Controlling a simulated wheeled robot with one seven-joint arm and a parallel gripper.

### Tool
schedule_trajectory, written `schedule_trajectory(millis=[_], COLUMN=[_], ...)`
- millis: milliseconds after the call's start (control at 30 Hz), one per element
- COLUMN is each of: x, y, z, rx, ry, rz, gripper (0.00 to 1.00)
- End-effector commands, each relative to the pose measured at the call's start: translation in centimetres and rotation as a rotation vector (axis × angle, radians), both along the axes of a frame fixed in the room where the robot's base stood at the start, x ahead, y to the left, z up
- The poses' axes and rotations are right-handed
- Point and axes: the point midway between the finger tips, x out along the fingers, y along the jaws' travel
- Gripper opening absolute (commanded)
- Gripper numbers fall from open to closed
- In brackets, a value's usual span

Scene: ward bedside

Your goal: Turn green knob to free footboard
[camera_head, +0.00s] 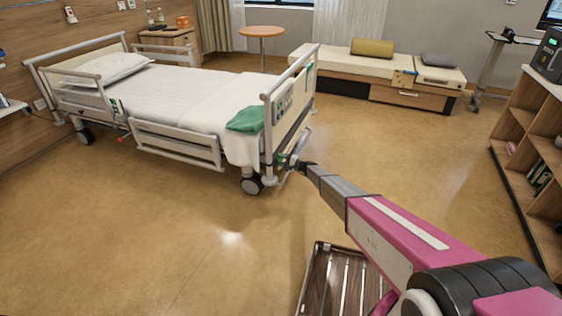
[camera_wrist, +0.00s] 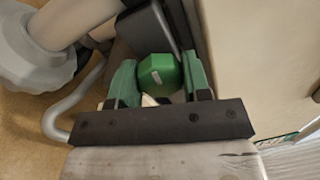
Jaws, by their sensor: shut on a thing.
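The green knob (camera_wrist: 160,75) sits between the two green-padded fingers of my gripper (camera_wrist: 160,84) in the wrist view. The fingers are closed on its two sides. A pale mark shows on the knob's face. In the head view my gripper (camera_head: 291,162) is at the lower corner of the bed's footboard (camera_head: 291,105), low near the bed frame. The knob is too small there to make out clearly. The footboard stands upright in its place at the foot of the bed. In the wrist view a pale panel (camera_wrist: 260,60) rises right of the knob.
The bed (camera_head: 180,100) stands on the left, with a green cloth (camera_head: 246,119) near its foot. A caster (camera_head: 252,185) is close to my gripper. A slatted wooden item (camera_head: 342,280) lies below my arm. Shelves (camera_head: 530,130) stand at right. The middle floor is clear.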

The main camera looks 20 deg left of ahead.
Motion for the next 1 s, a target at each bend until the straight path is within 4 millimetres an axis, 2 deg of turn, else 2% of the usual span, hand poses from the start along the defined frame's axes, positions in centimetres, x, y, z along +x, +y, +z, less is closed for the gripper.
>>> schedule_trajectory(millis=[300,767,800,867,900,1000], x=[-0.1,-0.13,-0.13,-0.12,-0.11,-0.07], y=[-0.12,-0.13,-0.13,-0.13,-0.12,-0.09], z=[-0.07,-0.08,-0.08,-0.08,-0.07,-0.06], rx=[-0.009,-0.01,-0.01,-0.01,-0.01,-0.01], ry=[-0.097,-0.11,-0.11,-0.11,-0.11,-0.109], rz=[0.002,0.002,0.002,0.002,0.002,0.001], gripper=[0.2,0.2,0.47,0.67,0.69,0.69])
